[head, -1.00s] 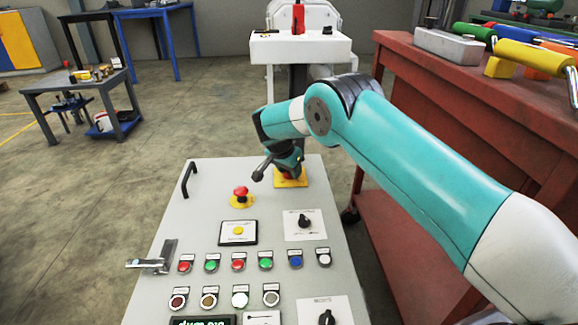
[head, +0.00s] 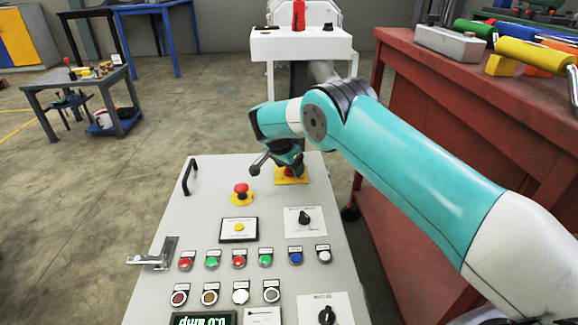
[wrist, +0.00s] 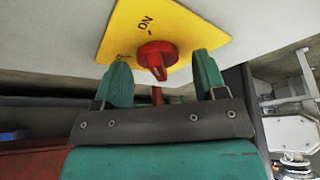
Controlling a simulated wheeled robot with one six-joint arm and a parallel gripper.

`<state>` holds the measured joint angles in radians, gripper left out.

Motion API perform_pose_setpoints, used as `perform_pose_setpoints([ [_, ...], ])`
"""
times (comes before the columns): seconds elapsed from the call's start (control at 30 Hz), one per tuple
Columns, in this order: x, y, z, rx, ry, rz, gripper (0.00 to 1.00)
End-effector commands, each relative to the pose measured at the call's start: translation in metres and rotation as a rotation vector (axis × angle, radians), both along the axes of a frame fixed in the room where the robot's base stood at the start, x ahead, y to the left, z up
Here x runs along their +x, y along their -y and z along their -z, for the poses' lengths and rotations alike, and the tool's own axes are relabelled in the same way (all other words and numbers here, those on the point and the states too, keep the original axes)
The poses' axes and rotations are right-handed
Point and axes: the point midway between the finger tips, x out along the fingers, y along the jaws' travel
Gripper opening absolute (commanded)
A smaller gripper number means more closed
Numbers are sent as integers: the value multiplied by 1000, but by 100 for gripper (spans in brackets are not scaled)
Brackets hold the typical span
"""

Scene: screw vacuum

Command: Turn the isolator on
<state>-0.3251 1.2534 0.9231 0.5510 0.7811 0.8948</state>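The isolator is a red rotary knob on a square yellow plate (head: 291,181) at the far right of the grey control panel. In the wrist view the red knob (wrist: 155,52) is close up, and the yellow plate (wrist: 118,42) carries the word ON. My gripper (wrist: 162,62) is open, with one green finger on each side of the knob. Gaps show between the fingers and the knob, so it is not gripped. In the head view my gripper (head: 278,160) hides most of the knob.
A red mushroom button (head: 241,188) on a yellow base sits left of the isolator. A black handle (head: 190,176), coloured buttons and a black selector (head: 304,217) are on the panel. A red workbench (head: 450,95) stands close at right.

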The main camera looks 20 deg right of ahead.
Motion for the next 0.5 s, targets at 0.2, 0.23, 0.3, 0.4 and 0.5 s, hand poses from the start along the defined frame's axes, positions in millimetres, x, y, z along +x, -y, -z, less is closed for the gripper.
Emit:
perform_pose_setpoints([
  [0.2, -1, 0, -1, 0, -2, -1, 65],
  [0.23, -1, -1, -3, 0, -2, -1, 65],
  [0.3, -2, -3, -9, 0, -1, -2, 65],
  [0.4, -5, -8, -25, 1, 0, -2, 65],
  [0.5, -9, -16, -47, 1, 0, -4, 65],
])
